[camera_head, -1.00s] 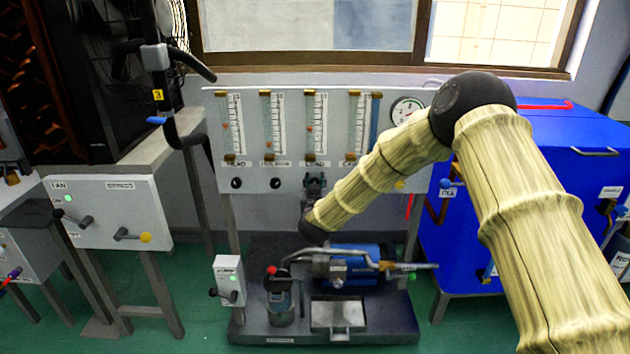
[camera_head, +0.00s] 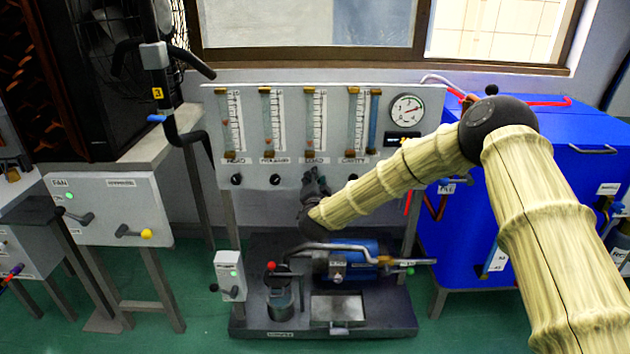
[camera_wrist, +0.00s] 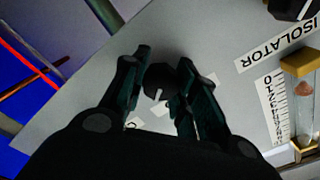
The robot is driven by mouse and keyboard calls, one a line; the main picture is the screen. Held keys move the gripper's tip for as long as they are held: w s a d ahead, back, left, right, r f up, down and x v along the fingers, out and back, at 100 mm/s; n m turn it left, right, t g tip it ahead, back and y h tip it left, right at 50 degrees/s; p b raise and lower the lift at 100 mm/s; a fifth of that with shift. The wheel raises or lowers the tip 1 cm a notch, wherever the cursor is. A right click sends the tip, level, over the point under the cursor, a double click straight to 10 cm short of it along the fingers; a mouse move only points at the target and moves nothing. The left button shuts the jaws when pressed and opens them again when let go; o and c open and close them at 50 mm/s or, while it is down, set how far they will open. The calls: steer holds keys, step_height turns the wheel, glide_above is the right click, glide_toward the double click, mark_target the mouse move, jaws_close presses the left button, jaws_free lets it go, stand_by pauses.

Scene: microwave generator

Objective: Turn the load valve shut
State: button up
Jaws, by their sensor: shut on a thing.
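The load valve is a small dark knob (camera_wrist: 160,80) with a pale pointer mark, on the grey panel (camera_head: 340,176). My gripper (camera_head: 315,180) reaches the panel below the third flow tube (camera_head: 315,120) and hides the knob in the head view. In the wrist view my gripper (camera_wrist: 163,88) has its two dark fingers on either side of the knob, shut on it. A white label (camera_wrist: 133,122) beside the knob is partly hidden by a finger.
Other dark knobs (camera_head: 275,180) sit left of my gripper on the panel. A round gauge (camera_head: 407,109) is at the panel's right. Below stands a pump bench with a blue motor (camera_head: 358,250). A blue cabinet (camera_head: 540,150) stands right, behind my arm.

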steer(key=m, duration=0.4)
steer(key=shift+d+f+b, duration=0.1)
steer(key=shift+f+b, duration=0.05)
steer(key=shift+b, duration=0.2)
steer(key=shift+m+b, duration=0.35)
steer(key=shift+m, duration=1.35)
steer(key=o, duration=1)
steer(key=s, duration=1.2)
